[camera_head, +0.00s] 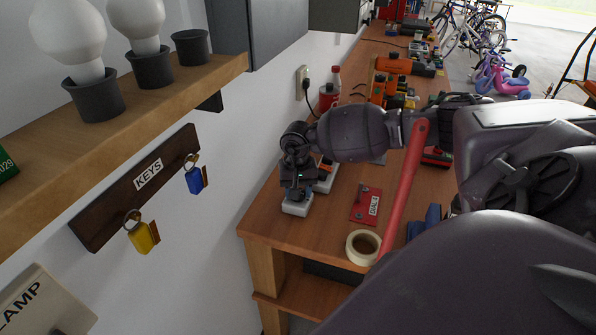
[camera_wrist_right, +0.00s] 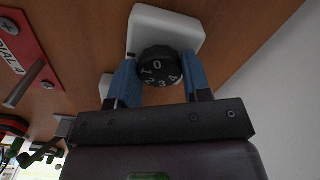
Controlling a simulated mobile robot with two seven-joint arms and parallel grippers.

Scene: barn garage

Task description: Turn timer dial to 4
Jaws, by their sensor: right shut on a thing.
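The timer is a white box (camera_wrist_right: 180,22) with a round black dial (camera_wrist_right: 160,66) that carries white numerals 0 to 4. In the right wrist view the 0 is at the top of the dial face and the 1 to its left. The 2, 3 and 4 run along its lower edge. My right gripper (camera_wrist_right: 160,82) has its two blue fingers on either side of the dial, shut on it. In the head view the gripper (camera_head: 298,190) is over the white timer box (camera_head: 296,208), hiding the dial. My left gripper is not in view.
A red plate labelled "DIAL 4" (camera_head: 358,208) lies right of the timer, with a tape roll (camera_head: 353,250) nearer. Another white box (camera_head: 327,181) stands just behind the timer. The wall and key rack (camera_head: 130,190) are on the left. Tools crowd the far bench.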

